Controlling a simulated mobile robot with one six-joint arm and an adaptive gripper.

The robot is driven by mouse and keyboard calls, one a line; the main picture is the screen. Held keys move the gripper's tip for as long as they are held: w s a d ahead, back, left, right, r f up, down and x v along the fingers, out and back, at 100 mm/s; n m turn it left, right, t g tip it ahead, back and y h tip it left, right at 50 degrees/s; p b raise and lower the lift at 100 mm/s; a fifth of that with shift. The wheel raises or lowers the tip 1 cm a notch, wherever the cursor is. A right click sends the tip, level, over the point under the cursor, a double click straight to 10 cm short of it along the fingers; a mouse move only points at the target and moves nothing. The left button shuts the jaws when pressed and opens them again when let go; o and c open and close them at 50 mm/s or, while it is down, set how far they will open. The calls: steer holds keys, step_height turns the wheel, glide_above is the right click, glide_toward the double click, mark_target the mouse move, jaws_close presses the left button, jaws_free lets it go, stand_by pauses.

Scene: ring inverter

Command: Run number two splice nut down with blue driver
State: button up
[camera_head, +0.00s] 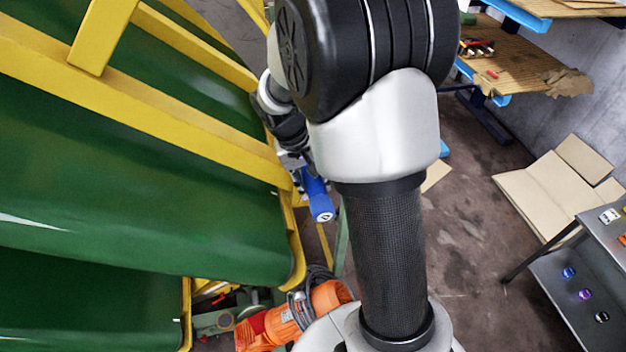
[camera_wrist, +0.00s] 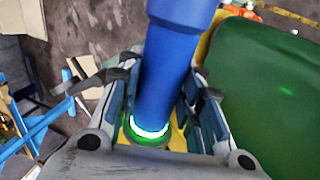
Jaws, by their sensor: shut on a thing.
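My gripper (camera_wrist: 160,90) is shut on the blue driver (camera_wrist: 172,55), with a finger on each side of its body. A glowing white and green ring shows at the driver's near end, between the fingers. In the head view the blue driver (camera_head: 318,200) hangs below my gripper (camera_head: 292,158), beside the yellow frame (camera_head: 285,175), and its round end faces the camera. My arm hides part of this area. I cannot make out the number two splice nut in either view, and I cannot tell whether the driver touches anything.
Green curved panels (camera_head: 130,180) in the yellow frame fill the left. An orange motor (camera_head: 300,318) with dark cable sits below. At right, a grey table (camera_head: 570,290) holds small coloured items. Flattened cardboard (camera_head: 550,190) lies on the floor, and a wooden workbench (camera_head: 520,70) stands behind.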

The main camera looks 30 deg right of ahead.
steer(key=shift+w+d+r, duration=0.1)
steer(key=shift+w+d, duration=0.1)
steer(key=shift+w, duration=0.5)
steer(key=shift+w+d+r, duration=0.1)
steer(key=shift+w+d, duration=0.1)
steer(key=shift+w, duration=0.5)
stand_by(2.1)
steer(key=shift+s+a+f+b, duration=0.1)
steer(key=shift+s+a+b, duration=0.15)
steer(key=shift+s, duration=0.6)
steer(key=shift+s+a+r+b, duration=0.1)
steer(key=shift+s+a+b, duration=0.1)
steer(key=shift+s, duration=0.65)
steer(key=shift+s+a+f+b, duration=0.1)
steer(key=shift+s+a+b, duration=0.15)
steer(key=shift+s, duration=0.6)
